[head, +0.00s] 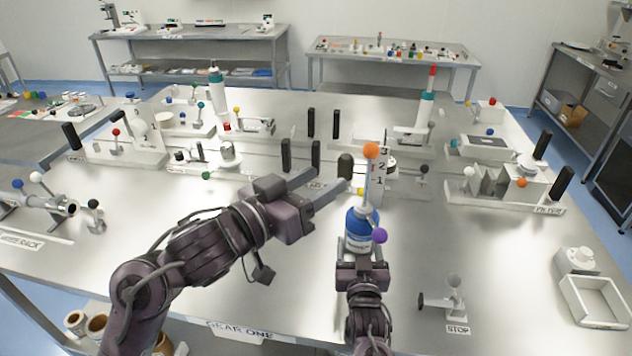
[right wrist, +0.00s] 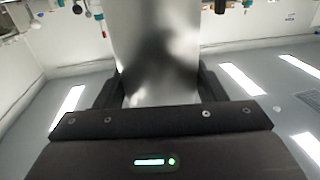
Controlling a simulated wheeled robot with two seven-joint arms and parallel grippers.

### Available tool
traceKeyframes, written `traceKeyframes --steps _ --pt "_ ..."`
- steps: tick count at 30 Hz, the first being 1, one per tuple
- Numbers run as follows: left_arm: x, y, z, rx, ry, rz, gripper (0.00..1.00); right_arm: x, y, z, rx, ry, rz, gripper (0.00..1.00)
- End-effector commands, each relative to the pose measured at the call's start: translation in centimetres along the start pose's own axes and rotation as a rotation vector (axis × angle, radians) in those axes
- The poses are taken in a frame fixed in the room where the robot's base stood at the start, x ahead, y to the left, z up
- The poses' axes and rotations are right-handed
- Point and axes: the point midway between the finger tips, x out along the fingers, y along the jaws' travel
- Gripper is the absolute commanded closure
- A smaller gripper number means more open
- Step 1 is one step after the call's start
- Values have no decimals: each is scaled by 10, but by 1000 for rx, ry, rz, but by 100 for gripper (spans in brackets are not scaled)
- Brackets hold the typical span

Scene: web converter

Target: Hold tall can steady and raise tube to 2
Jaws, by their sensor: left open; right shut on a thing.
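The tall can (head: 360,231) is blue with a white label and stands upright near the front middle of the table. A thin pale tube (head: 368,192) rises from its top with an orange ball (head: 371,150) on its upper end. A purple ball (head: 379,236) sits at the can's right side. A white scale (head: 380,179) marked 1, 2, 3 stands behind the tube. My right gripper (head: 362,264) is shut on the can's lower part; its wrist view shows a shiny grey surface (right wrist: 155,60) between the fingers. My left gripper (head: 332,178) is open and empty, left of the tube.
A small stop fixture (head: 453,292) stands right of the can, and a white open box (head: 598,301) lies at the right front. Several fixtures with coloured balls fill the back. The table between the can and the stop fixture is clear.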

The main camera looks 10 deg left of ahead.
Motion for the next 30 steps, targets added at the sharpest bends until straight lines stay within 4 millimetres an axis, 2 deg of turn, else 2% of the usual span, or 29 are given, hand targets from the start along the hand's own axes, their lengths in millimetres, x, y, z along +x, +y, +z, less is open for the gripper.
traceKeyframes --steps 1,29,30 --pt "0 0 1 0 0 0 50 -4 0 14 -4 -28 -2 77" --pt "0 1 -6 0 1 0 50 -3 0 6 -4 -27 -1 77" --pt "0 1 -6 0 1 0 50 -3 0 6 -4 -26 -1 32"
